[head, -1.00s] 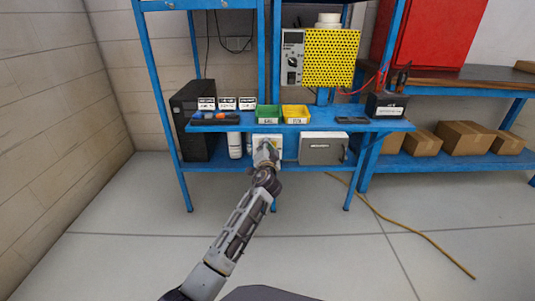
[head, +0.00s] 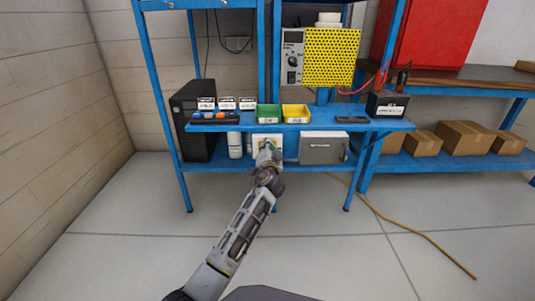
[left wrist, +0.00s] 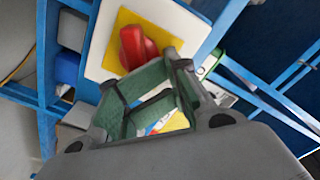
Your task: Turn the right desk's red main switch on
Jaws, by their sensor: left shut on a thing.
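The red main switch (left wrist: 135,46) is a red knob on a yellow plate (left wrist: 118,62), set in a white box (left wrist: 175,20). In the head view the white box (head: 260,138) is under the blue desk top, partly hidden by my left gripper (head: 267,152). In the left wrist view my left gripper (left wrist: 140,70) has its fingertips at the knob and is shut on it. The knob's lower part is hidden between the fingers. I cannot read its on or off mark. My right gripper is not in view.
The blue desk top (head: 345,126) lies just above my left gripper, with green (head: 268,114) and yellow (head: 296,114) bins on it. A grey box (head: 323,148) stands right of the switch, a white cylinder (head: 235,145) left. The floor in front is clear apart from a yellow cable (head: 420,234).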

